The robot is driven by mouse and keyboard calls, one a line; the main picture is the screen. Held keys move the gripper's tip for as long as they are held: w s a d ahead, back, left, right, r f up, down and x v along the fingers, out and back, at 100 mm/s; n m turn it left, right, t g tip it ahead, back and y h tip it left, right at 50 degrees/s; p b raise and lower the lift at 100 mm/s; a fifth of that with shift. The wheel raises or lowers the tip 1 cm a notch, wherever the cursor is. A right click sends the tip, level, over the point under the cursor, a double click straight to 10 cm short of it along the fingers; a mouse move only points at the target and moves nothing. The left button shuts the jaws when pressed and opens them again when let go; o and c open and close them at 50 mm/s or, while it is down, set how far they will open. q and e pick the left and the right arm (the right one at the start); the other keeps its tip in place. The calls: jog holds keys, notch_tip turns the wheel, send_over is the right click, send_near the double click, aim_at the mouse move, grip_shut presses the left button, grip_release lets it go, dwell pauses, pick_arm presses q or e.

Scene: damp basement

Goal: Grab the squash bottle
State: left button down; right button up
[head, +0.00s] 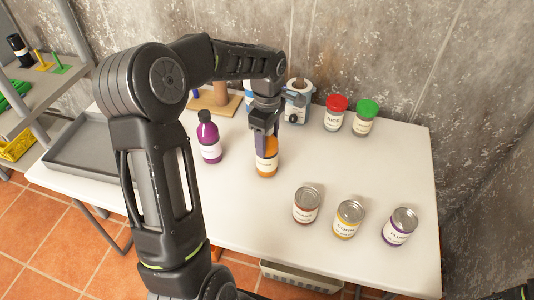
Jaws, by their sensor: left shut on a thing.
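My left gripper (264,124) points down over the table and is shut on the upper part of an orange bottle (266,163) with a pale label. The bottle is upright, and its top is hidden by the gripper. I cannot tell whether its base touches the table. A purple bottle (210,146) with a dark cap and pale label stands upright to the left, apart from the gripper. The label writing is too small to read, so I cannot tell by name which is the squash bottle. My right gripper is not in view.
Several cans, one of them yellow-labelled (348,219), stand at the table's front right. A red-lidded jar (335,112) and a green-lidded jar (364,117) stand at the back. A grey tray (78,171) lies at the left. The white table (390,170) is clear between jars and cans.

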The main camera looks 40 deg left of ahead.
pick_arm(q)
jog(key=shift+r, duration=0.1)
notch_tip(320, 180, up, 10)
jog(key=shift+b, duration=0.35)
dwell(0.8)
